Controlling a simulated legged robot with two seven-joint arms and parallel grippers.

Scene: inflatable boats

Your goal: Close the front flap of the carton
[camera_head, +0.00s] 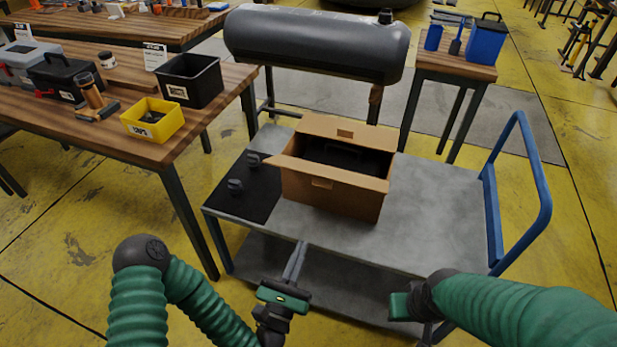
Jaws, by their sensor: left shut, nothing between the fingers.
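The brown cardboard carton (330,198) stands open on the grey top of a cart, with a dark object (345,155) inside. Its front flap (335,175) stands out along the near top edge, tilted outward. Its back flap (347,132) stands up at the far side. My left gripper (299,250) is in front of the carton and lower in the picture, with its thin fingers together and pointing toward it, apart from the flap. My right gripper (400,306) is at the cart's near right; its fingers cannot be made out.
The cart (440,215) has a blue handle (540,190) at right and a black mat (247,188) with small dark knobs at left. A wooden table (130,145) with bins stands left. A dark tank (318,45) lies behind. The cart top right of the carton is clear.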

